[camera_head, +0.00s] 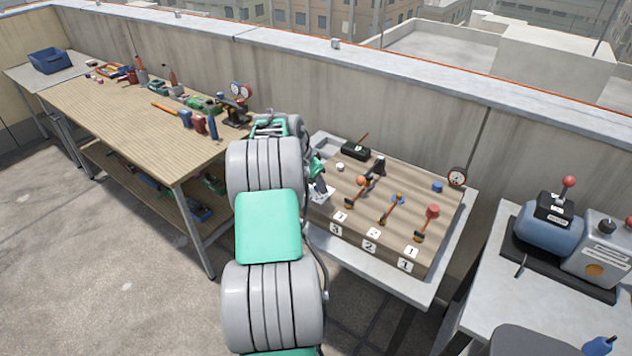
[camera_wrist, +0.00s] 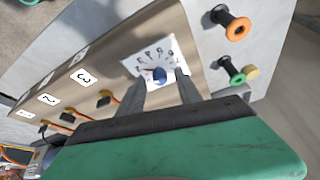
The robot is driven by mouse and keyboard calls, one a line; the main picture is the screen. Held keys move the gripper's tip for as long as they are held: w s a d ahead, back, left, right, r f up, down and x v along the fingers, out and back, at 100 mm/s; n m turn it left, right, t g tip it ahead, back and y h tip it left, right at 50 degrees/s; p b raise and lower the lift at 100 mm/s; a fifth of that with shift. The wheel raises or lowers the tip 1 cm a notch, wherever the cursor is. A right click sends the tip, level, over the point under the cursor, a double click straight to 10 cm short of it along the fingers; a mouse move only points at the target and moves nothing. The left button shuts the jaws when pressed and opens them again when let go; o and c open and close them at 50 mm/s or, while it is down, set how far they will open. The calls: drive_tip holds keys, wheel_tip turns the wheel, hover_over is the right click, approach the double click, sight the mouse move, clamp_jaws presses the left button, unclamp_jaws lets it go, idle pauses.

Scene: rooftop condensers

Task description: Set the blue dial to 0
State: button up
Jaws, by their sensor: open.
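The blue dial (camera_wrist: 160,73) is a small round knob on a white scale card (camera_wrist: 152,57) with dark marks around it, on the wooden board (camera_wrist: 112,62). In the wrist view my gripper (camera_wrist: 161,84) is open, its two dark fingers reaching toward the dial from either side of its near edge. I cannot tell whether they touch it. The scale figures and the dial's pointer are too small to read. In the head view my gripper (camera_head: 319,180) is at the left edge of the board (camera_head: 385,232), above the white card (camera_head: 322,193); my arm hides much there.
Levers (camera_head: 390,209) and number cards (camera_head: 372,246) line the board's front. In the wrist view, an orange spool (camera_wrist: 237,29) and a green one (camera_wrist: 236,77) lie beside the board.

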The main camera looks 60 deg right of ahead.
drive_tip(key=shift+c, duration=0.3)
clamp_jaws()
drive_tip(key=shift+n+b, duration=0.3)
drive_tip(key=shift+b, duration=0.05)
drive_tip(key=n+b, duration=0.1)
drive_tip(key=n+t+b, duration=0.1)
drive_tip(key=shift+s+f+n, duration=0.15)
drive_tip(key=shift+n, duration=0.15)
drive_tip(key=n+t+b, duration=0.1)
drive_tip(key=n, duration=0.1)
drive_tip(key=shift+n+b, duration=0.3)
drive_tip(key=shift+b, duration=0.05)
drive_tip(key=n+t, duration=0.1)
drive_tip(key=n, duration=0.2)
drive_tip(key=n+t+b, duration=0.1)
drive_tip(key=n, duration=0.2)
drive_tip(key=shift+s+y, duration=0.15)
drive_tip(key=shift+y, duration=0.15)
